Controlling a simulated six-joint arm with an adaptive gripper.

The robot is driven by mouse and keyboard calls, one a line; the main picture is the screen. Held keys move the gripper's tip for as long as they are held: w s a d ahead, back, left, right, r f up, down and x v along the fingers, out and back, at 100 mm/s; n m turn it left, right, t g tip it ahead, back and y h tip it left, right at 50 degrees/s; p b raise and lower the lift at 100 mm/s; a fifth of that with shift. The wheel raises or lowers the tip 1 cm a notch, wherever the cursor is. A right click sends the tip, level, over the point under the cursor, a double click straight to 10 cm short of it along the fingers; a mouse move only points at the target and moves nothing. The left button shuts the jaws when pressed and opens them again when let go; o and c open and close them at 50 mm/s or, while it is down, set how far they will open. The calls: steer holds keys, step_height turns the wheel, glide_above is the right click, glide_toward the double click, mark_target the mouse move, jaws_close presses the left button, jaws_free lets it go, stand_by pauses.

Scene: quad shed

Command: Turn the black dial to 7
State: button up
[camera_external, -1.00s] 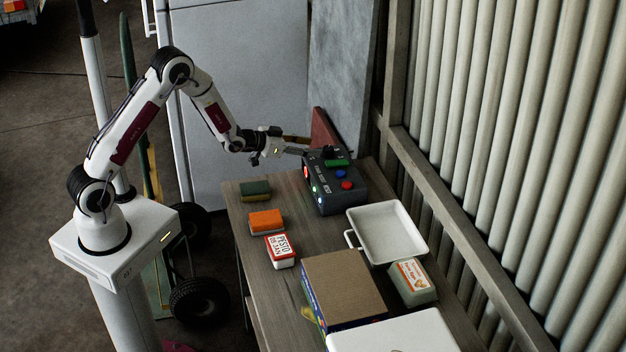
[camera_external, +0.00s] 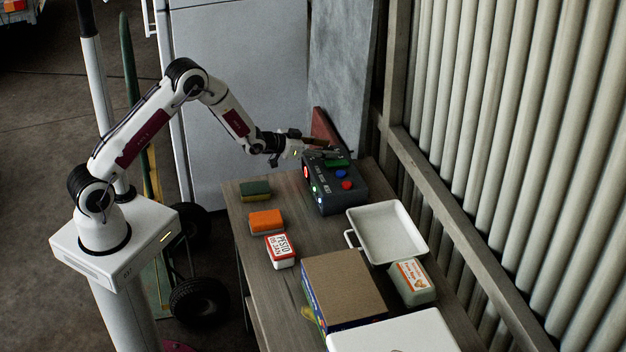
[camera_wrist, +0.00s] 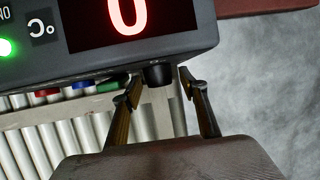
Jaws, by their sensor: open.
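The black dial (camera_wrist: 158,75) is a short knob on the dark grey control box (camera_external: 343,202). In the wrist view it lies between the two fingertips of my gripper (camera_wrist: 157,88), with gaps seeming to show on both sides. My gripper is open. In the external view, my gripper (camera_external: 322,149) is at the far end of the box, and the dial is hard to make out there. A lit display (camera_wrist: 122,22) shows a red digit that looks like 0, cut off by the top edge.
Blue (camera_external: 346,185), red (camera_external: 340,174) and green (camera_external: 337,163) buttons sit on the box. A white tray (camera_external: 352,240), sponges, a pesto package (camera_external: 281,250) and a cardboard box (camera_external: 343,287) share the wooden table (camera_external: 250,215). A reddish-brown board (camera_external: 323,130) stands behind.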

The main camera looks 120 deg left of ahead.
steer(key=shift+w+a+f, duration=0.15)
steer(key=shift+w+a, duration=0.1)
steer(key=shift+a, duration=0.1)
steer(key=c, duration=1.1)
steer(key=shift+w+n+g+y, duration=0.1)
steer(key=shift+n+g+y, duration=0.8)
steer(key=shift+n+g, duration=0.7)
steer(key=shift+n+g+y, duration=0.5)
steer(key=shift+n+g, duration=1.1)
steer(key=shift+g, duration=0.2)
